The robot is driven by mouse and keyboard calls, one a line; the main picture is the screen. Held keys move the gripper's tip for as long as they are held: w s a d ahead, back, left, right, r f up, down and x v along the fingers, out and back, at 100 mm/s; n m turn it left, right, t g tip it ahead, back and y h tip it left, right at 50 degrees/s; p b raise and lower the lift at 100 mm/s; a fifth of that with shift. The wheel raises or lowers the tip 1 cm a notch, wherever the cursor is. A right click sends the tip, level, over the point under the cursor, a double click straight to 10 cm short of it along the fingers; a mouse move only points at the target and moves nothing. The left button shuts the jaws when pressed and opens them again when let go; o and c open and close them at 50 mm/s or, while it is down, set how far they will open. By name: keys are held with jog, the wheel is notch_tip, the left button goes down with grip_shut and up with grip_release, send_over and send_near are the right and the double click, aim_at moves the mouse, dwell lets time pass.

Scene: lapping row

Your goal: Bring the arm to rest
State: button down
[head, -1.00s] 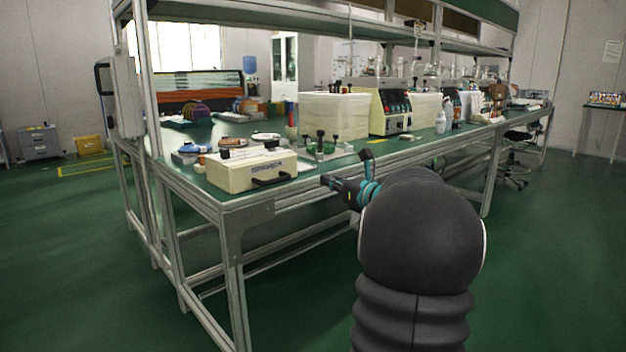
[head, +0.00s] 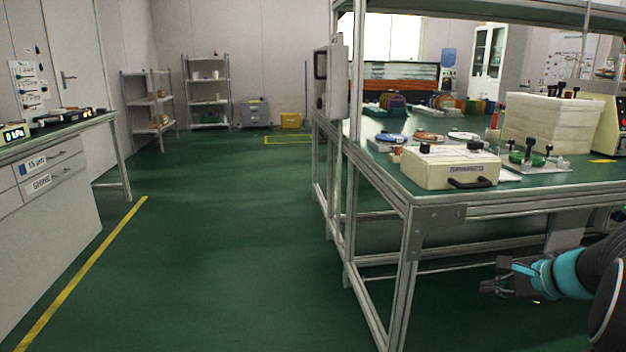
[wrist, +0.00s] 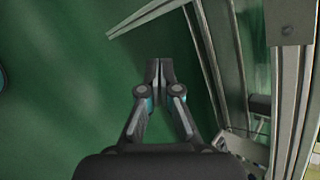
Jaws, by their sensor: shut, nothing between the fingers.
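My gripper (head: 492,289) is at the lower right of the head view, beside the workbench's front side and below the level of its top. In the wrist view my gripper (wrist: 159,68) points down over the green floor, its two fingertips together with nothing between them. My dark arm with teal bands enters from the right edge of the head view, and most of it is out of the picture. The workbench's metal frame (wrist: 207,75) runs close to the right of the fingers in the wrist view.
The workbench (head: 440,213) carries a cream box (head: 440,170) near its front corner. A white drawer bench (head: 50,225) stands at the left. Shelves (head: 208,92) stand at the back. The green floor (head: 230,240) between the benches is clear.

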jog(key=s+a+r+n+g+h+p, duration=0.1)
jog(key=s+a+r+n, duration=0.1)
jog(key=s+a+n, duration=0.8)
jog(key=s+a+r+n+g+h+p, duration=0.1)
jog(key=s+a+n+g+h+p, duration=0.1)
jog(key=s+a+n, duration=0.7)
jog(key=a+n, duration=0.1)
jog(key=a, duration=0.4)
jog(key=shift+s+a+r+h, duration=0.3)
jog(key=shift+s+a+r, duration=0.05)
jog(key=shift+a+r, duration=0.05)
